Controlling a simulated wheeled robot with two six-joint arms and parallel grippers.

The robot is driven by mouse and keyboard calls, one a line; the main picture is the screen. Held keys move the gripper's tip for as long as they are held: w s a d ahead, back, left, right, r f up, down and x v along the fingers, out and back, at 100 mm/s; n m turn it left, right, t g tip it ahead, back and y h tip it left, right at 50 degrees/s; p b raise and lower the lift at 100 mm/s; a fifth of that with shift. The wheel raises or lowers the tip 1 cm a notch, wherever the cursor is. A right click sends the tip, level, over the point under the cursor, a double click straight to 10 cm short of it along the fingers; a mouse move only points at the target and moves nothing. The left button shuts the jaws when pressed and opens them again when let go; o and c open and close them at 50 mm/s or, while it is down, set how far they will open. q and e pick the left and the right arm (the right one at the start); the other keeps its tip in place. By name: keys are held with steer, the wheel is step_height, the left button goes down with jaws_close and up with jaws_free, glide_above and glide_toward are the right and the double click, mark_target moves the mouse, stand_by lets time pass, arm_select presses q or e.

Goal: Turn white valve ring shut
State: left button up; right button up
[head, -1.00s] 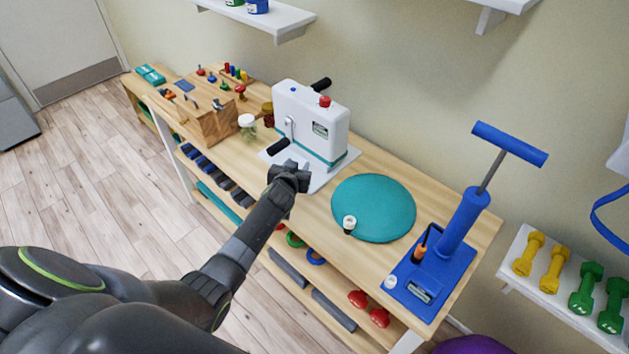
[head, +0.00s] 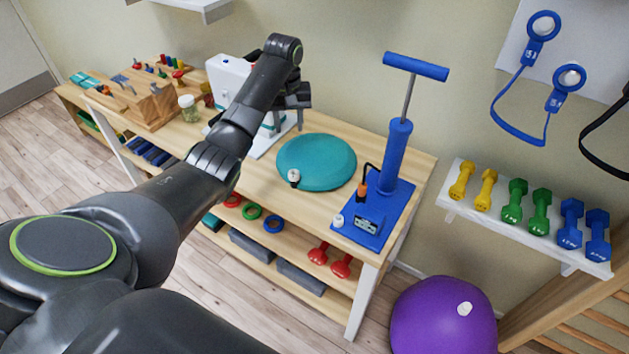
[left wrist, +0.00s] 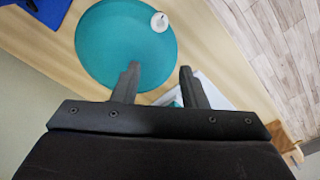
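A teal round cushion (head: 318,158) lies flat on the wooden bench. A small valve with a white ring (head: 294,175) and a dark lower part sits at its front left edge. In the left wrist view the cushion (left wrist: 112,50) is at the top, with the white ring (left wrist: 159,22) near its rim. My left gripper (head: 300,100) is above the bench, beyond the cushion's back left side and apart from the valve. In the left wrist view its two fingers (left wrist: 159,68) are spread with nothing held between them. My right gripper is not in view.
A blue pump (head: 393,160) on a blue base stands right of the cushion. A white machine (head: 228,82) stands left, partly hidden by my left arm. A purple ball (head: 440,320) lies on the floor; dumbbells (head: 540,210) line a wall shelf.

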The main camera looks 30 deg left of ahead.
arm_select(q)
steer(key=d, duration=0.1)
steer(key=b, duration=0.4)
glide_above(294, 170)
steer(key=s, duration=0.1)
step_height(294, 170, down, 4)
steer(key=shift+g, duration=0.3)
steer(key=f, duration=0.8)
steer(key=f+p, duration=0.1)
steer(key=f, duration=0.3)
steer(key=shift+d+f, duration=0.25)
steer(key=shift+f, duration=0.05)
steer(key=shift+c, duration=0.3)
steer(key=c, duration=0.6)
steer(key=shift+r+m+p, duration=0.25)
steer(key=shift+m+p, duration=0.65)
steer(key=shift+m, duration=0.3)
steer(key=shift+c, duration=0.2)
steer(key=shift+f+m+p, duration=0.15)
steer(key=shift+m+p, duration=0.3)
steer(key=shift+m, duration=0.85)
